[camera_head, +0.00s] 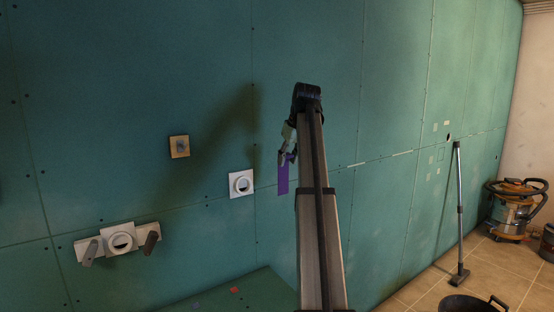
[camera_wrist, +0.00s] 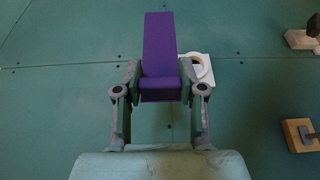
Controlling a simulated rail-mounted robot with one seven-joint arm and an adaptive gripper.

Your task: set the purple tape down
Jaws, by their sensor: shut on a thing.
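The purple tape (camera_wrist: 161,50) is a flat strip that widens into a block at its near end. My gripper (camera_wrist: 161,88) is shut on that block, one finger on each side, in the wrist view. In the head view the purple tape (camera_head: 283,178) hangs below my gripper (camera_head: 287,158), in front of the green wall. I cannot tell from these views whether the tape touches the wall. My arm hides part of the gripper in the head view.
A white square plate with a ring (camera_head: 241,183) is on the wall left of the tape. A wooden block (camera_head: 180,146) and a white fitting with two pegs (camera_head: 118,240) are further left. A green surface (camera_head: 240,293) lies below. A vacuum (camera_head: 512,208) and bucket (camera_head: 470,304) stand right.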

